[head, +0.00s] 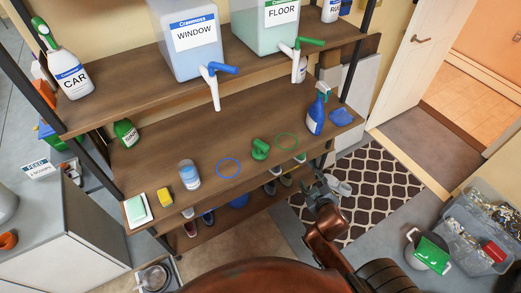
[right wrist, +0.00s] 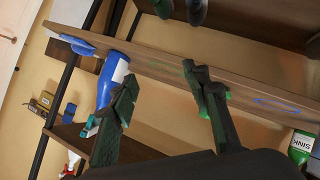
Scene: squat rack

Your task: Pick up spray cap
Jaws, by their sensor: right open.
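The green spray cap (head: 260,149) lies on the middle shelf (head: 170,150), between a blue ring (head: 228,168) and a green ring (head: 286,141). In the right wrist view, green bits (right wrist: 229,95) show behind one finger and look like the cap, mostly hidden. My right gripper (head: 322,190) is open and empty, in front of the shelf edge and right of the cap in the head view, not touching it. Its two dark fingers stand apart in the right wrist view (right wrist: 160,73). My left gripper is not in view.
A blue spray bottle (head: 316,115) and blue cloth (head: 341,116) stand right of the cap. A white-and-blue canister (head: 189,174), yellow sponge (head: 164,196) and green bottle (head: 126,133) are to the left. The WINDOW (head: 187,55) and FLOOR (head: 265,38) jugs sit above, with spouts hanging over the edge.

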